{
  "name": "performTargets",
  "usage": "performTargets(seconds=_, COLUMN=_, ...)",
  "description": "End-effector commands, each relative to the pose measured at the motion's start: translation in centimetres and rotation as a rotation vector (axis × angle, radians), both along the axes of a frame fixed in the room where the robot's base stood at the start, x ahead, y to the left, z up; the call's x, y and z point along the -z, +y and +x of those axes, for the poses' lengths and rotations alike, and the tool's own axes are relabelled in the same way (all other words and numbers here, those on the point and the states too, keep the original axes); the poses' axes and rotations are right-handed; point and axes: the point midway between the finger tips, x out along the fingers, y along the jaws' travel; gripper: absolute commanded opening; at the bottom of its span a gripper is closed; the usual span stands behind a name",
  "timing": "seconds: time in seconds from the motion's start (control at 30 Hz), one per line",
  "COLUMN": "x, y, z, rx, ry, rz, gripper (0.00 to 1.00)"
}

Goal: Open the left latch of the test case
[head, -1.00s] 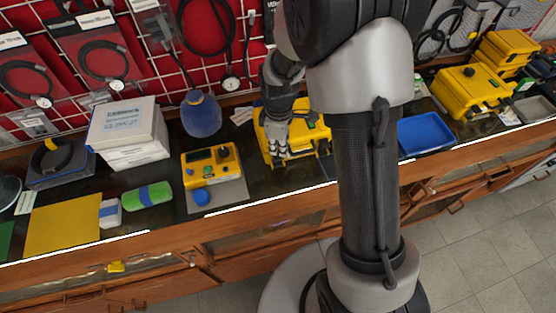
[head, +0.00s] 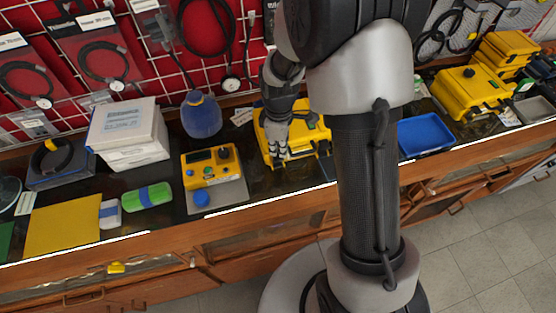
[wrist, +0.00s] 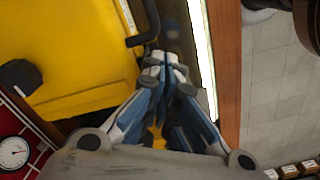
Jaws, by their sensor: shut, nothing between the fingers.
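The yellow test case (head: 311,133) lies closed on the dark bench top, partly hidden behind my arm and gripper in the head view. In the wrist view its yellow lid (wrist: 75,45) fills the upper left, with a black bent handle (wrist: 147,28) along its front side. My gripper (head: 278,162) is at the left part of the case's front side. In the wrist view my gripper (wrist: 167,62) has its fingertips together, just below the handle, with nothing held. The left latch is not clearly visible; the fingers may cover it. I cannot tell whether the fingertips touch the case.
A yellow regulator box (head: 211,165) on a grey plate stands left of the case, and a blue bottle (head: 201,115) behind it. A blue tray (head: 426,135) lies to the right. The bench's wooden front edge (wrist: 228,70) runs close beside my gripper.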

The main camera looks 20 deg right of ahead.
Motion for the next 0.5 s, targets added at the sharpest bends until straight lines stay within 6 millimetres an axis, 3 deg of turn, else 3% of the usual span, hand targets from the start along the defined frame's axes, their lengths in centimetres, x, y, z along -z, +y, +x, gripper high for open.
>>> performTargets(seconds=0.5, x=0.96, y=0.0, z=-0.01, rx=0.0, ry=0.0, rz=0.0, gripper=0.0)
